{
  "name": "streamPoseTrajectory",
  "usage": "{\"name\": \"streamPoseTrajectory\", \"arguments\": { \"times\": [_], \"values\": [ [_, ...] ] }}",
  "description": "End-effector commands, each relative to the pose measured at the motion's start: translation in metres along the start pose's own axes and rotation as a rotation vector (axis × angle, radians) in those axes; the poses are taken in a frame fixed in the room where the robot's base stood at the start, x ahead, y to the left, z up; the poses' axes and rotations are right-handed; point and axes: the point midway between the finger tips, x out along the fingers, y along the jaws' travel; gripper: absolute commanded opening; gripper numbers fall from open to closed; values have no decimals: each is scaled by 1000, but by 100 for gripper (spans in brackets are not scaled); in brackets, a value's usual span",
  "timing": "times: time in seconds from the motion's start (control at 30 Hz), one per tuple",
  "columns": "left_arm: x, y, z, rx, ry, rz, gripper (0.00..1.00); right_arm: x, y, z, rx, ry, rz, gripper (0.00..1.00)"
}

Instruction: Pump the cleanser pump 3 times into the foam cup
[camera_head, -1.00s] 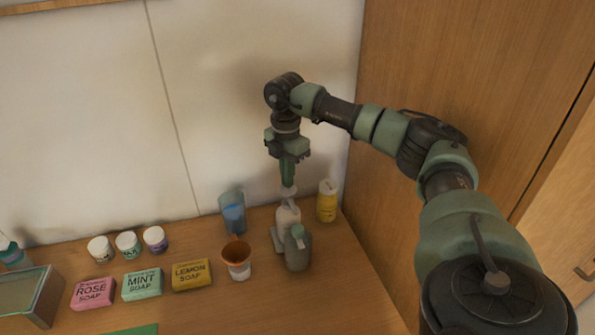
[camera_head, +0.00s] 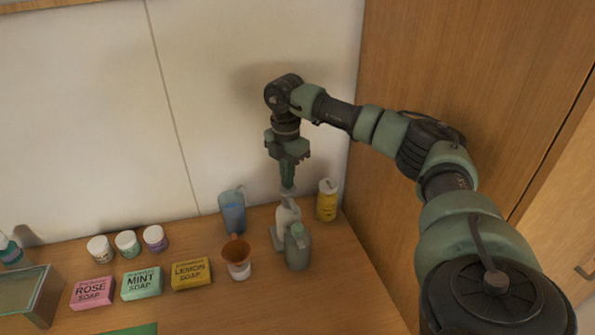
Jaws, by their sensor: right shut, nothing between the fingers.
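A white pump bottle (camera_head: 286,218) stands near the back right of the table, taken to be the cleanser pump. My right gripper (camera_head: 288,184) points straight down over it, shut and empty, its fingertips at or just above the pale pump head; I cannot tell if they touch. An orange-brown cup with a pale lower part (camera_head: 237,262), perhaps the foam cup, stands to the left and nearer; its contents are unclear. A grey-green bottle (camera_head: 298,251) stands in front of the pump bottle and hides its lower part. My left gripper is not in view.
A blue translucent cup (camera_head: 232,214) stands behind left, a yellow container (camera_head: 327,203) right. Lemon (camera_head: 191,274), mint (camera_head: 142,284) and rose (camera_head: 92,293) soaps and three small jars lie left. A wooden panel (camera_head: 440,70) stands on the right.

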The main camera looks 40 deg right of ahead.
Motion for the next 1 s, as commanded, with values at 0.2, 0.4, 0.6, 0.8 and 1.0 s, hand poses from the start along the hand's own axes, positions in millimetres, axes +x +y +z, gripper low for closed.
{"name": "streamPoseTrajectory", "arguments": {
  "times": [0.2, 0.4, 0.6, 0.8, 1.0],
  "values": [
    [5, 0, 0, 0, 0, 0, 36, 9, 0, 0, 0, 0, -1, 0],
    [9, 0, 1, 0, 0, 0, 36, 17, 0, 0, 0, 0, -2, 0],
    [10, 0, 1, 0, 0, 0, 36, 19, 0, 0, 0, 0, -2, 0],
    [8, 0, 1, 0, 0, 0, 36, 18, 0, 0, 0, 0, -3, 0],
    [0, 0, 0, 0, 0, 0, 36, 7, 0, 0, -1, 0, -2, 0]
  ]
}}
